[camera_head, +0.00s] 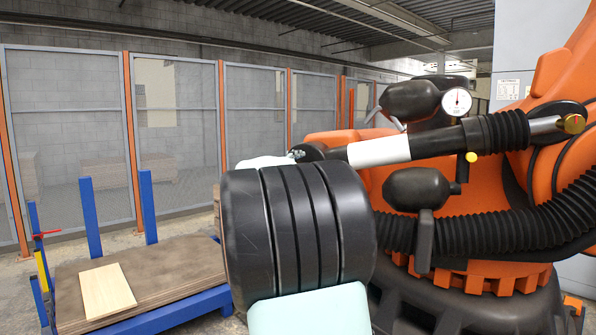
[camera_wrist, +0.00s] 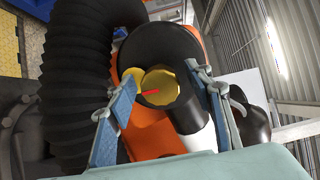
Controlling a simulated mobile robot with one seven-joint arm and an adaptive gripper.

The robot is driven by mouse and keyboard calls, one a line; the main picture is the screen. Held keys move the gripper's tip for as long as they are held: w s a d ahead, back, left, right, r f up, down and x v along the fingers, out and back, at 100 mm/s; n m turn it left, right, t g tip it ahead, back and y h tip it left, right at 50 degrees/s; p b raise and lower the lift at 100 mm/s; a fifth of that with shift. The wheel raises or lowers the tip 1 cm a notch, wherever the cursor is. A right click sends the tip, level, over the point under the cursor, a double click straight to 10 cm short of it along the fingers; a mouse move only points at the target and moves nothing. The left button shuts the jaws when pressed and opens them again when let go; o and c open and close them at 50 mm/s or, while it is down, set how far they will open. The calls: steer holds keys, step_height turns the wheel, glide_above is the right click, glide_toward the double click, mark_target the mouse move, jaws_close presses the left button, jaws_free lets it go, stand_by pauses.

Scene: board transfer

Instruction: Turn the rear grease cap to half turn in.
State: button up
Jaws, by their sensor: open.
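A round gold cap (camera_wrist: 163,88) with a red pointer mark sits on the end of a black cylinder in the wrist view. The red mark points left in that picture. My gripper (camera_wrist: 160,80) is open, with one blue-padded finger on each side of the cap. I see space between the pads and the cap; contact does not show. In the head view my own arm covers the left end of the cylinder, so this cap is hidden there.
A white band (camera_head: 380,150) circles the cylinder. A dial gauge (camera_head: 456,102) stands above it. A thick black bellows hose (camera_wrist: 75,90) runs close to the left finger. An orange machine (camera_head: 470,220) fills the right side. A blue-framed pallet (camera_head: 190,300) stands at lower left.

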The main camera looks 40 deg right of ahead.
steer(key=v, duration=1.2)
steer(key=shift+w+r, duration=0.1)
